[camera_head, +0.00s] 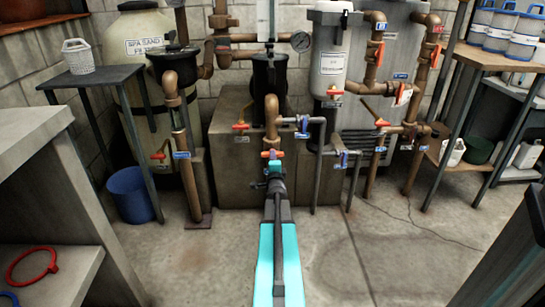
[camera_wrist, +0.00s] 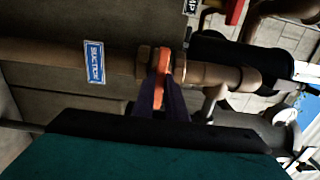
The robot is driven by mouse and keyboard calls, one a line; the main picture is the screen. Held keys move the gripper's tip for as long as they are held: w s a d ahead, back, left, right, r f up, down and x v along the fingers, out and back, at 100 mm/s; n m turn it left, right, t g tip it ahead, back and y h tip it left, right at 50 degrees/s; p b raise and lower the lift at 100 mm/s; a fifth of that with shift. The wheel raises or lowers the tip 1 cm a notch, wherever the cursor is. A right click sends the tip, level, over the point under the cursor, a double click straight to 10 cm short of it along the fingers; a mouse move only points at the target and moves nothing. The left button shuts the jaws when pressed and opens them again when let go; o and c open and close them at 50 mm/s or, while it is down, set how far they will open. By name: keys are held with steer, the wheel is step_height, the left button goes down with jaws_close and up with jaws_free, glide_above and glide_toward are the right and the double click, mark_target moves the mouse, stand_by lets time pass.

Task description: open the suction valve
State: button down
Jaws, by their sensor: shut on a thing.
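The suction valve's orange handle (camera_head: 270,153) is on the brown pipe (camera_head: 271,112) in front of the black pump strainer, near the middle of the head view. It looks set across the pipe. In the wrist view the handle (camera_wrist: 162,68) stands between my fingers, beside a blue label (camera_wrist: 94,62) reading SUCTION on the pipe. My gripper (camera_head: 274,168) reaches the handle from the front and below; in the wrist view my gripper (camera_wrist: 161,98) is shut on it. The fingers hide the handle's lower part and the valve body behind it is partly hidden.
Another orange valve handle (camera_head: 241,126) sits just left, and grey pipes (camera_head: 318,160) stand close on the right. A pipe with a red handle (camera_head: 158,156) stands further left. A blue bucket (camera_head: 131,194) is on the floor. The concrete floor (camera_head: 390,255) at front right is clear.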

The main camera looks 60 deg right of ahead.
stand_by(0.3)
steer(key=n+b, duration=0.9)
steer(key=n, duration=0.9)
steer(key=shift+n+b, duration=0.3)
steer(key=shift+b, duration=0.05)
steer(key=c, duration=1.7)
jaws_free()
steer(key=shift+p+v, duration=0.45)
steer(key=shift+v, duration=3.1)
